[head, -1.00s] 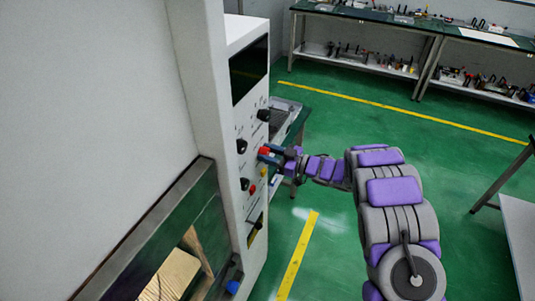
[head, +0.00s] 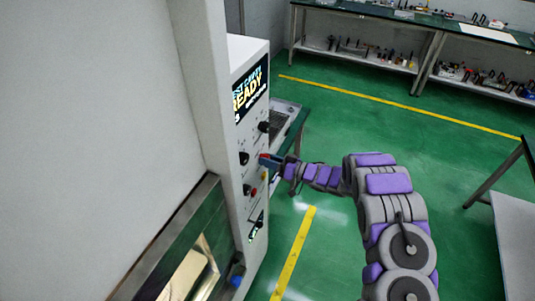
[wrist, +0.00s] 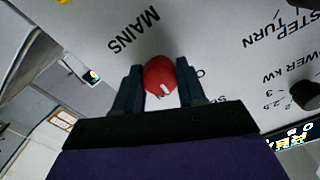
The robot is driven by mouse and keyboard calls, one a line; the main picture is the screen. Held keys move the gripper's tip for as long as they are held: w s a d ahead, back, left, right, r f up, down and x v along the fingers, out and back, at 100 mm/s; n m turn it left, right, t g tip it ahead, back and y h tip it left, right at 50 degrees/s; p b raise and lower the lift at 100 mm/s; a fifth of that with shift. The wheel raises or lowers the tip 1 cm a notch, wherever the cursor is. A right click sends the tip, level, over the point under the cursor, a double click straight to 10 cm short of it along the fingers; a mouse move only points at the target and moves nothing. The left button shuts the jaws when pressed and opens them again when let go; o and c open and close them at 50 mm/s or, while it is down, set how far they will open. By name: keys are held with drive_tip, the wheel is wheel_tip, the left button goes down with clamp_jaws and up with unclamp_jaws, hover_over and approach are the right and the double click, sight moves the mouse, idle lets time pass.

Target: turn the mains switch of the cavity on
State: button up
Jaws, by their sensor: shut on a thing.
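The mains switch is a round red knob with a white mark (wrist: 160,76), on the white panel beside the printed word MAINS in the wrist view. My gripper (wrist: 165,88) has its two dark fingers on either side of the knob and is shut on it. In the head view my gripper (head: 272,160) reaches the panel from the right and hides most of the knob. The display (head: 250,90) at the top of the panel is lit and reads READY.
Black knobs (head: 244,158) and a red button (head: 254,191) sit on the panel near my gripper. A blue knob (head: 236,281) is lower down. A bench (head: 287,120) stands behind the panel. The green floor to the right is open.

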drive_tip(key=m+p, duration=0.2)
drive_tip(key=m, duration=0.2)
drive_tip(key=shift+w+d+m, duration=0.1)
drive_tip(key=shift+d+m, duration=0.05)
drive_tip(key=shift+m, duration=0.25)
idle(0.4)
drive_tip(key=o, duration=0.9)
drive_tip(key=shift+w+d+m, duration=0.15)
drive_tip(key=shift+m, duration=0.15)
drive_tip(key=shift+c, duration=0.2)
drive_tip(key=shift+o, duration=1)
drive_tip(key=shift+d, duration=0.1)
drive_tip(key=b+v, duration=0.1)
drive_tip(key=v, duration=1.6)
drive_tip(key=shift+d, duration=0.15)
